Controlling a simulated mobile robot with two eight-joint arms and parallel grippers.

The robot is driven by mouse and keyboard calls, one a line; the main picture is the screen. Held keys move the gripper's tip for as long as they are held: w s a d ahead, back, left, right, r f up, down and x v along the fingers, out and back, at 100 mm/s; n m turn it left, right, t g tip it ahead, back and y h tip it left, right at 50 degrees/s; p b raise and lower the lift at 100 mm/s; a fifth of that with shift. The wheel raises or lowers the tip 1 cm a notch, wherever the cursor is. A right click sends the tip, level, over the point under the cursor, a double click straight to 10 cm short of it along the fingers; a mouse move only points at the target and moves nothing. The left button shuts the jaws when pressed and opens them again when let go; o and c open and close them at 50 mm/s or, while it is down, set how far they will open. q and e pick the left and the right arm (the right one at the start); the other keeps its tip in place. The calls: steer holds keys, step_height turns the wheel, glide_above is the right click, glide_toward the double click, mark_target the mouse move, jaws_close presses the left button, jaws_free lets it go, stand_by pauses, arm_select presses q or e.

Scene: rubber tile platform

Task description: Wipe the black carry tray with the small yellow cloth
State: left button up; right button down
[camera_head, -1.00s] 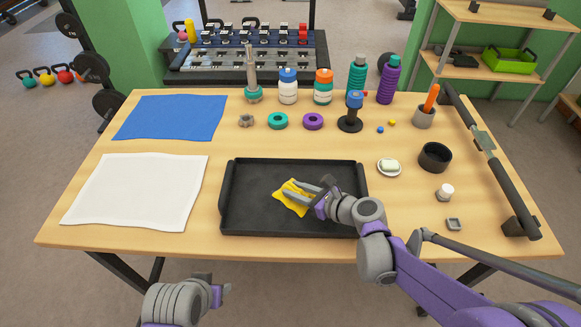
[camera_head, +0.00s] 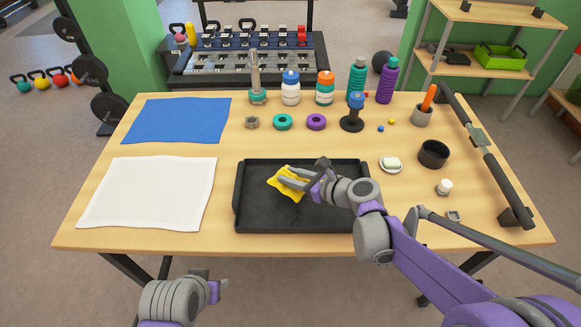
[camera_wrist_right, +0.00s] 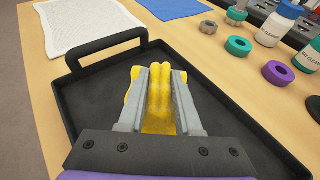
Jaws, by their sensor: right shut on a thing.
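The black carry tray (camera_head: 262,215) lies flat at the front middle of the table. The small yellow cloth (camera_head: 285,185) is in the tray's upper left part. My right gripper (camera_head: 284,177) is shut on the cloth, which bunches up between its fingers. In the right wrist view the cloth (camera_wrist_right: 159,105) shows folded between the two grey fingers, low over the tray floor (camera_wrist_right: 98,100) and seemingly touching it. My left gripper (camera_head: 208,288) is in front of the table, away from the tray; its fingers are too unclear to tell their state.
A white towel (camera_head: 150,193) and a blue cloth (camera_head: 177,120) lie left of the tray. Bottles, a teal ring (camera_head: 283,122), a purple ring (camera_head: 316,122) and a blue-topped stand (camera_head: 352,115) are behind it. A soap dish (camera_head: 391,165) and black bowl (camera_head: 433,154) stand right.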

steer(key=shift+r+p, duration=0.65)
steer(key=shift+r, duration=0.6)
steer(key=shift+d+f, duration=0.1)
steer(key=shift+d, duration=0.1)
